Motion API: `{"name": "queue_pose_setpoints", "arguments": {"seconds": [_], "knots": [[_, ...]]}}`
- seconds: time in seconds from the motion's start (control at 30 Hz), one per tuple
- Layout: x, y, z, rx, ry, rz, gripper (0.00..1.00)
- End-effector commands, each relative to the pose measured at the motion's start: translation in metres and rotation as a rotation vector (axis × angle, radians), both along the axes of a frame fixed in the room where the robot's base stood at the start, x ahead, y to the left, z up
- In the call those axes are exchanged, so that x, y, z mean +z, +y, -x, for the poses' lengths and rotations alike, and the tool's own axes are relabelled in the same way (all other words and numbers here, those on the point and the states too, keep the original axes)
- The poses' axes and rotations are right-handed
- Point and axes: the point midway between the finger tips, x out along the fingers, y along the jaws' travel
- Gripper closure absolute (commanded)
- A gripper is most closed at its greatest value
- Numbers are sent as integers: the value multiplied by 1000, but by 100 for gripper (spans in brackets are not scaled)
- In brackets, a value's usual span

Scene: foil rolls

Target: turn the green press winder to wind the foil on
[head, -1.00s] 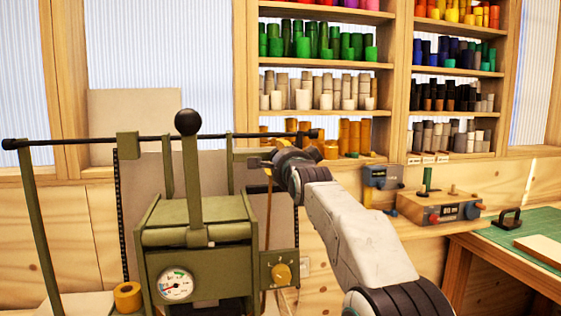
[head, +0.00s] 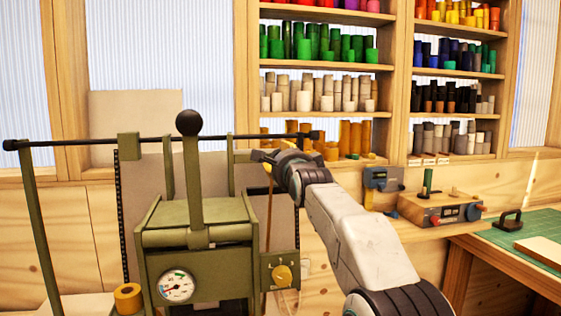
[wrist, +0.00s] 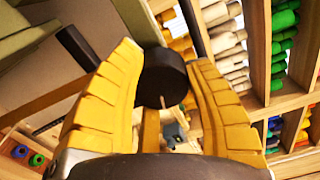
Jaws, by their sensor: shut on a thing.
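The green press (head: 195,215) stands at left in the head view, with an upright lever (head: 192,180) topped by a black ball. A dark bar (head: 80,142) runs across above it. My gripper (head: 266,157) is at the press's right side, just below the bar's right part. In the wrist view, my gripper's yellow fingers (wrist: 163,72) are closed around a dark round knob (wrist: 164,78), which bears a pale mark. I take this to be the winder; in the head view it is hidden by my gripper.
A gauge (head: 176,286) and a yellow knob (head: 282,275) are on the press front. A yellow roll (head: 128,297) stands at lower left. Shelves (head: 325,65) of coloured rolls are behind. A wooden-based device (head: 440,208) and a green mat (head: 535,230) lie at right.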

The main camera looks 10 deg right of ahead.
Motion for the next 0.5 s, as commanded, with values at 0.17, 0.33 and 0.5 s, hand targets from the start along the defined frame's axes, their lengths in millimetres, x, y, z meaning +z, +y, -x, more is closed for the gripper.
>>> {"name": "queue_pose_setpoints", "arguments": {"seconds": [0.17,0.33,0.5], "knots": [[2,-4,0,-6,-6,1,37],[1,-2,0,-3,-2,1,24],[0,-1,0,-2,-1,1,24]]}}
